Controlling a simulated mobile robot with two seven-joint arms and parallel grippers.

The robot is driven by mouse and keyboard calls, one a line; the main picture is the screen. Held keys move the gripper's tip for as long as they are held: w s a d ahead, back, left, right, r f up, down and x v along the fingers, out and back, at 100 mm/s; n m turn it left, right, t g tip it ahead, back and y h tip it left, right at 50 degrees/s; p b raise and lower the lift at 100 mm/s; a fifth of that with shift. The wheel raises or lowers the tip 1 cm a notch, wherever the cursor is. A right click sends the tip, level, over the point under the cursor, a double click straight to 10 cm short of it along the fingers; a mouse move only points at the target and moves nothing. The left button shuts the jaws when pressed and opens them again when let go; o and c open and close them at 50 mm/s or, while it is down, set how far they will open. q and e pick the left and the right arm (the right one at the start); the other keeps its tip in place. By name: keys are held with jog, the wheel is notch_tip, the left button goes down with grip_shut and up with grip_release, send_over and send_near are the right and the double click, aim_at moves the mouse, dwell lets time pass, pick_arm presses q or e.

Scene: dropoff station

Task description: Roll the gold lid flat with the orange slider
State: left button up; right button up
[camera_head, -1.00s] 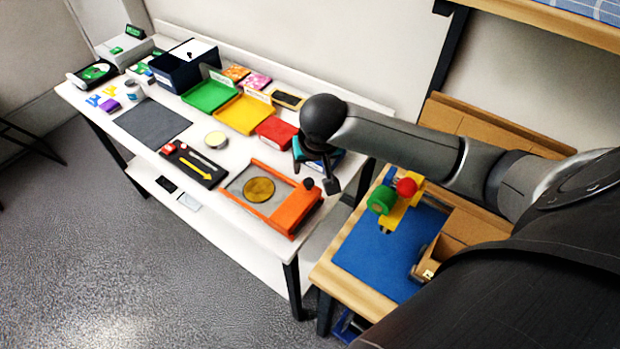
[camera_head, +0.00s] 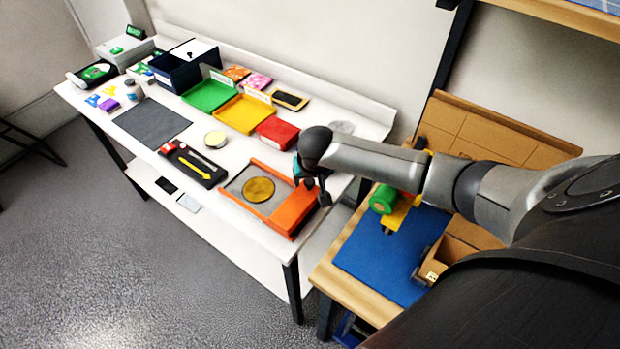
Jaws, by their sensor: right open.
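The round gold lid (camera_head: 258,190) lies on a grey plate with an orange frame near the right end of the white table. The orange slider (camera_head: 292,213) is the block at the right side of that plate, apart from the lid. My right gripper (camera_head: 317,190) is open at the slider's far right end, pointing down. It overlaps the slider's dark knob in the picture, and I cannot tell whether the fingers are around it or only beside it. My left gripper is not in view.
A black tray with a yellow arrow (camera_head: 195,164) and a pale round tin (camera_head: 215,139) stand left of the plate. Green (camera_head: 209,96), yellow (camera_head: 243,114) and red (camera_head: 277,132) trays line the back. A blue-matted wooden bench (camera_head: 390,260) stands to the right.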

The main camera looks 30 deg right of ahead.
jog(key=shift+c, duration=0.2)
grip_shut()
dwell(0.3)
dwell(0.8)
